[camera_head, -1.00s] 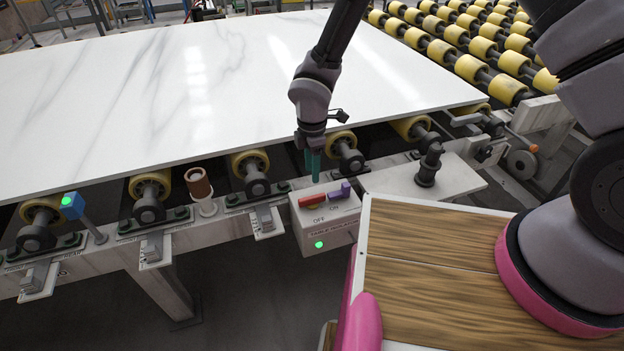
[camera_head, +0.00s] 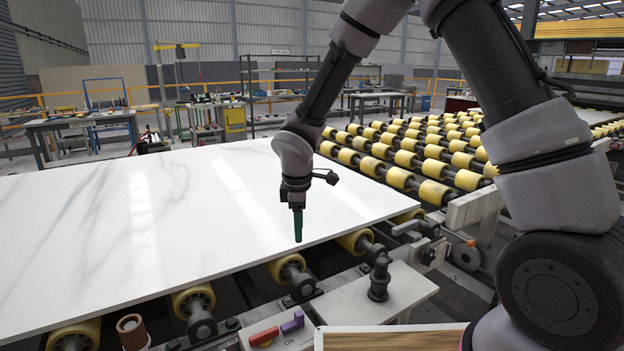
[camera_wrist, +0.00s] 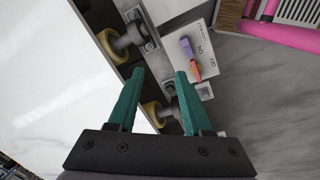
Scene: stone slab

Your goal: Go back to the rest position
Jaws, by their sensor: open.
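My gripper (camera_head: 298,238) hangs pointing down above the near edge of the white marble slab (camera_head: 120,220) in the head view. In the wrist view its two green fingers (camera_wrist: 160,80) are apart with nothing between them. The control box (camera_head: 272,335) shows at the bottom of the head view, with a red switch (camera_head: 264,337) and a purple switch (camera_head: 292,322). The wrist view also shows the box (camera_wrist: 204,50), apart from the fingers. The box's front is cut off in the head view.
Yellow rollers (camera_head: 352,241) line the slab's near edge. A roller bed (camera_head: 420,160) lies behind on the right. A black knob post (camera_head: 379,278) stands on the grey frame right of the box. Work tables (camera_head: 75,125) and shelves stand far back.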

